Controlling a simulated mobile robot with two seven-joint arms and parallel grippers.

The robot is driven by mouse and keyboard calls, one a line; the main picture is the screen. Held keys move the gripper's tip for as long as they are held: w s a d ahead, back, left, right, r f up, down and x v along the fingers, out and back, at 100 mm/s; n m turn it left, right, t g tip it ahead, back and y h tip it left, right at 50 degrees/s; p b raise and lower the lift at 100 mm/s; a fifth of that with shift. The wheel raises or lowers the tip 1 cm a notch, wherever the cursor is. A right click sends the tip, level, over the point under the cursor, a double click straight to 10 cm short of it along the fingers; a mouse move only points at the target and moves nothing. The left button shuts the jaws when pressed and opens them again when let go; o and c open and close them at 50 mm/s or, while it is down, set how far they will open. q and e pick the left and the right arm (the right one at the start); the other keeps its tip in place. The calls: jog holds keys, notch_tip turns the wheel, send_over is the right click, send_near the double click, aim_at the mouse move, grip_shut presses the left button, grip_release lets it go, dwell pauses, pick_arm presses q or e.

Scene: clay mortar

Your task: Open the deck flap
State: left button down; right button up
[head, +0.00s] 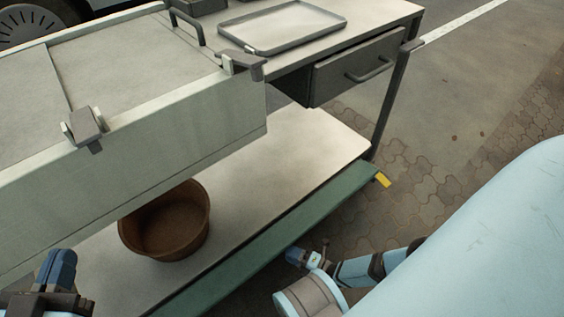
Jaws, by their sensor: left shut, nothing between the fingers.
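A long green panel (285,232), which looks like the deck flap, runs along the near edge of the cart's lower shelf. A yellow tab (383,180) sticks out at its far right end. I cannot tell whether the panel is latched. My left gripper (58,266) is at the lower left corner, shut and empty, left of the brown bowl and apart from the green panel. My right gripper (295,256) is low, beside the panel's near side; its fingers are small and partly hidden, so their state is unclear.
A brown bowl (165,247) stands on the pale lower shelf (318,150). Above it is a pale box (225,115) with grey latches (84,124). A grey tray (283,24) lies on the top, above a drawer (357,67). Paving right of the cart is open.

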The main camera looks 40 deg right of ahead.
jog(key=shift+b+x, duration=0.3)
jog(key=shift+x, duration=1.65)
grip_shut()
